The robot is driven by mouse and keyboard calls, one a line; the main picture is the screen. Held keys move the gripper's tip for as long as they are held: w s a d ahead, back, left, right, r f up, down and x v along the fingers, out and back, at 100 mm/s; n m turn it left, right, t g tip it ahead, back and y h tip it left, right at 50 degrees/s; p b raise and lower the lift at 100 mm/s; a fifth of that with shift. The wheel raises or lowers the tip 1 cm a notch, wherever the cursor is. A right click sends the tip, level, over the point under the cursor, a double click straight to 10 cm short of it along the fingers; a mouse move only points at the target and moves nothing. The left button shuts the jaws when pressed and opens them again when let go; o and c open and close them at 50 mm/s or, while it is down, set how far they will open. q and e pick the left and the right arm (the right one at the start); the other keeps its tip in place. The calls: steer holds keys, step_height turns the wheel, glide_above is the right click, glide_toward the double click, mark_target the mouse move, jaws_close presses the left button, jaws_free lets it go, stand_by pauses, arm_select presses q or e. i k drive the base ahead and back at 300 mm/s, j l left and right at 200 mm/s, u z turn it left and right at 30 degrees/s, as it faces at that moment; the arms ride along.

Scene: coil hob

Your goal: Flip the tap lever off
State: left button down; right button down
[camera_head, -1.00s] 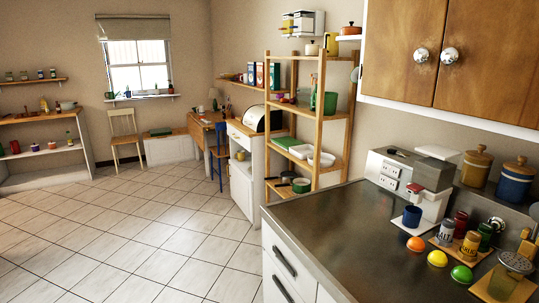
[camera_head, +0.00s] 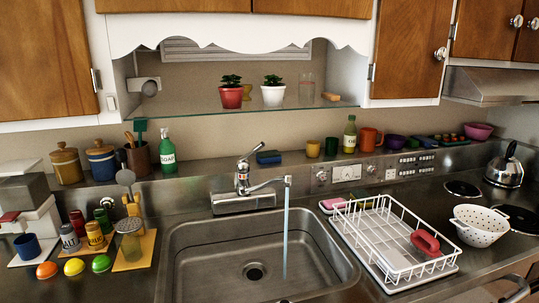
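The chrome tap (camera_head: 242,182) stands on the back ledge of the steel sink (camera_head: 178,262), near the middle of the head view. Its lever (camera_head: 251,150) sits on top of the tap body and slants up to the right. The spout (camera_head: 267,185) points right, and a stream of water (camera_head: 285,235) runs from its end down into the basin. Neither of my grippers is in view.
Spice jars, coloured balls and a blue mug (camera_head: 27,246) crowd the counter left of the sink. A white dish rack (camera_head: 375,235) stands to the right, with a colander (camera_head: 480,224) and kettle (camera_head: 505,168) beyond. A glass shelf with plants (camera_head: 300,106) hangs above the tap.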

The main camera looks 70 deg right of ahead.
mark_target(262, 144)
steer(key=z, duration=2)
steer(key=j+z, duration=0.7)
steer(key=k+j+z, duration=0.1)
steer(key=j+z, duration=0.2)
